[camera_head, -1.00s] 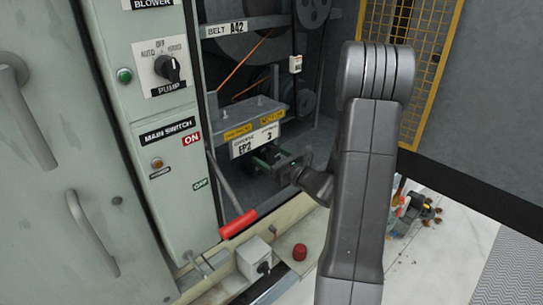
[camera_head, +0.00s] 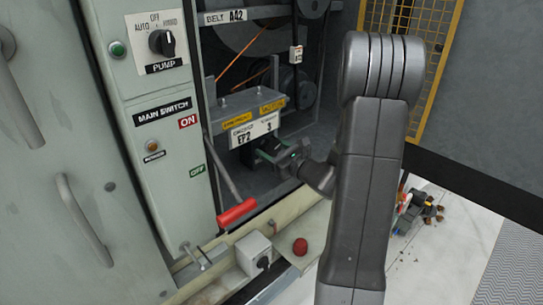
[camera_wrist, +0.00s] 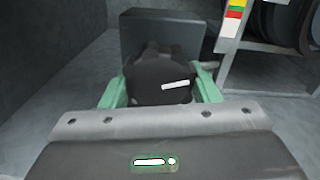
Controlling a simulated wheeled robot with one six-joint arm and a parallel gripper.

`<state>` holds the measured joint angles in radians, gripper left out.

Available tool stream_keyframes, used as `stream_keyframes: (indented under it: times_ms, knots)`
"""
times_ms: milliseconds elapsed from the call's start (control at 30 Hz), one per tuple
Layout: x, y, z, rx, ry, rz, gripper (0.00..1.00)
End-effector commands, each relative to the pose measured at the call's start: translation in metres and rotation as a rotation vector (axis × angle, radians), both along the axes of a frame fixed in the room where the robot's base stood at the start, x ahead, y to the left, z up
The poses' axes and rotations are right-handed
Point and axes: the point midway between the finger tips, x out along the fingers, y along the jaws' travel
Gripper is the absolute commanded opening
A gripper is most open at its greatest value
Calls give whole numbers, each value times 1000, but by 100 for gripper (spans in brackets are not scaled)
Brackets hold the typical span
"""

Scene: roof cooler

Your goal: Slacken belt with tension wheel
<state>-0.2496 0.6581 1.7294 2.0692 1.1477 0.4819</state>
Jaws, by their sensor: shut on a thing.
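The tension wheel (camera_wrist: 160,82) is a dark round knob with a white mark in the wrist view. My gripper (camera_wrist: 160,92) has its green fingers on both sides of it and is shut on it. In the head view my gripper (camera_head: 268,153) is inside the cabinet, below the plate marked EP2 3 (camera_head: 252,131), and hides the wheel. A thin orange belt (camera_head: 243,66) runs slanting between pulleys above, under the label BELT A42 (camera_head: 225,16). How tight it is I cannot tell.
A red-handled lever (camera_head: 237,213) sticks out at the cabinet's lower front. A small grey switch box (camera_head: 255,256) and a red knob (camera_head: 300,246) are at the sill. The PUMP switch (camera_head: 162,43) is on the left panel. Tools (camera_head: 412,210) lie on the floor at right.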

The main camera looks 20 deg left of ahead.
Motion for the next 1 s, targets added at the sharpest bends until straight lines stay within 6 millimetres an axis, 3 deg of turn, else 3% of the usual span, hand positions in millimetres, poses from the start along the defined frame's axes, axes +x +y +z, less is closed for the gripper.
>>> stream_keyframes:
  times_ms: [167,1000]
  knots:
    - [0,0,-8,-56,-149,1,33]
    - [2,0,-4,-345,-841,0,33]
